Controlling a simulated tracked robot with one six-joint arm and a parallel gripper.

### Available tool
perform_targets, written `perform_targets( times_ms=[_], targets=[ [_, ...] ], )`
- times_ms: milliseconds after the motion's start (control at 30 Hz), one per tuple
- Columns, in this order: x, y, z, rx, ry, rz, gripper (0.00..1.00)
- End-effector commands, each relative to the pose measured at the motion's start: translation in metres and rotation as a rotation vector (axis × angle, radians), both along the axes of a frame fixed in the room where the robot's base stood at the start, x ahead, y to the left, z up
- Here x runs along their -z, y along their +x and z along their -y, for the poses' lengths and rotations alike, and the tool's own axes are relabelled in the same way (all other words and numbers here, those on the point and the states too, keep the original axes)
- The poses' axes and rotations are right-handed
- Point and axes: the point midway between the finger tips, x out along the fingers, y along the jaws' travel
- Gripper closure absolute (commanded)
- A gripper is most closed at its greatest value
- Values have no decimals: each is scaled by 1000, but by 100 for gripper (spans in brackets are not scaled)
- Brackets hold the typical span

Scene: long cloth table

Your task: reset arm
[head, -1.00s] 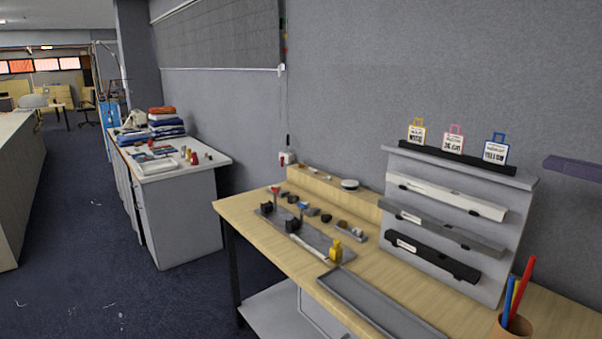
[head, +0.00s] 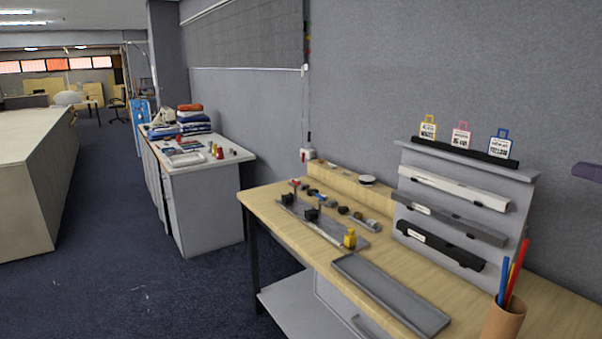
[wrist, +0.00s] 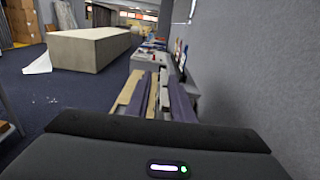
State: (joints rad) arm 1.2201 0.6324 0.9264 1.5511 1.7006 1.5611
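The task names only my arm. It does not show in the head view. In the wrist view, a dark grey housing of mine (wrist: 160,150) with a small white and green light fills the bottom edge. No fingertips can be made out there, and nothing held is visible. The wrist camera looks level along the room, with the wall at right.
A wooden workbench (head: 300,232) carries a grey tray (head: 390,295), small parts, a yellow item (head: 350,239) and a pen cup (head: 503,320). A grey rack (head: 405,222) stands on it. A white side table (head: 210,210) stands beyond. Floor (head: 110,250) at left is clear.

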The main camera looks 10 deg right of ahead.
Motion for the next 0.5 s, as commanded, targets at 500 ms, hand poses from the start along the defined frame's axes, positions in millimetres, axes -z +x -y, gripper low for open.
perform_targets(
  times_ms=[500],
  targets=[
    [12,52,-88,-68,-199,-75,79]
  ],
)
